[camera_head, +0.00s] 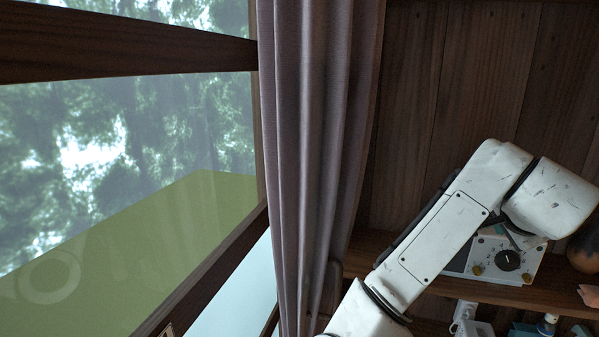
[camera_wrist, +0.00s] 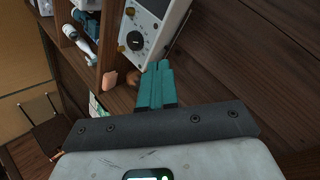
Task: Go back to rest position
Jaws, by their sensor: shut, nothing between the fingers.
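My gripper (camera_wrist: 156,75) shows in the wrist view with its teal fingers together and nothing between them. The fingertips are in front of a wooden surface, just below a white device with a dial (camera_wrist: 141,38) in that picture. I cannot tell whether they touch anything. In the head view my white arm reaches up from the bottom and bends at the right. The gripper's fingers are not clear there, largely hidden by the arm. The same device (camera_head: 507,262) stands on a shelf behind the arm, partly covered by it.
The wooden shelf (camera_head: 565,297) holds a dark round vase (camera_head: 584,246) and a small pink object (camera_head: 590,295). Smaller items are on a lower level. A grey curtain (camera_head: 312,130) hangs beside a window (camera_head: 130,150) on the left. Tatami floor (camera_wrist: 20,70) shows in the wrist view.

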